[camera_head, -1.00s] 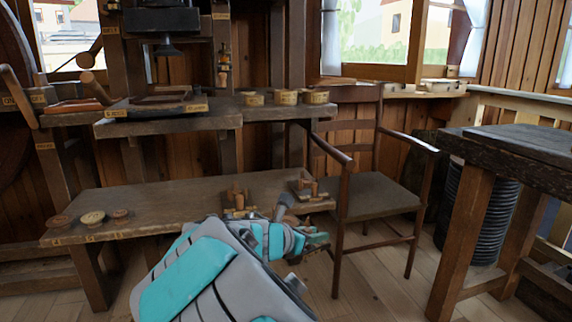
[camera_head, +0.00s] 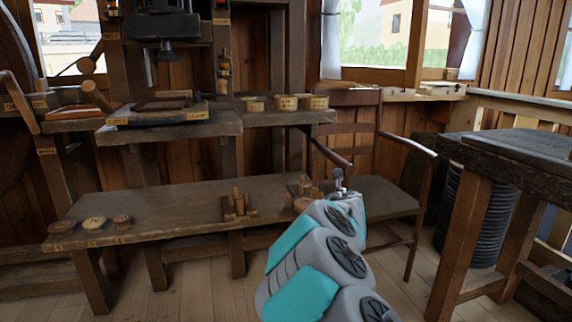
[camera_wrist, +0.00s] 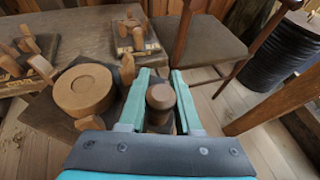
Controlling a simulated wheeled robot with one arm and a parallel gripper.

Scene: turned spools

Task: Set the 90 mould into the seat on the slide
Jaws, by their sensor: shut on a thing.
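My gripper (camera_wrist: 160,98) is shut on a brown upright knob, which shows between its teal fingers in the wrist view. The knob seems to belong to a mould: a round tan block (camera_wrist: 83,88) with a shallow round recess on top, sitting on a dark plate just left of the fingers. I can read no number on it. In the head view the block (camera_head: 303,204) shows beside my wrist, at the bench's right part. The likely slide (camera_head: 158,113), a flat labelled board under the press, lies on the upper shelf; its seat is not clear.
Three tan tubs (camera_head: 287,103) stand on the upper shelf. A wooden chair (camera_head: 385,195) and a heavy table (camera_head: 520,150) stand right.

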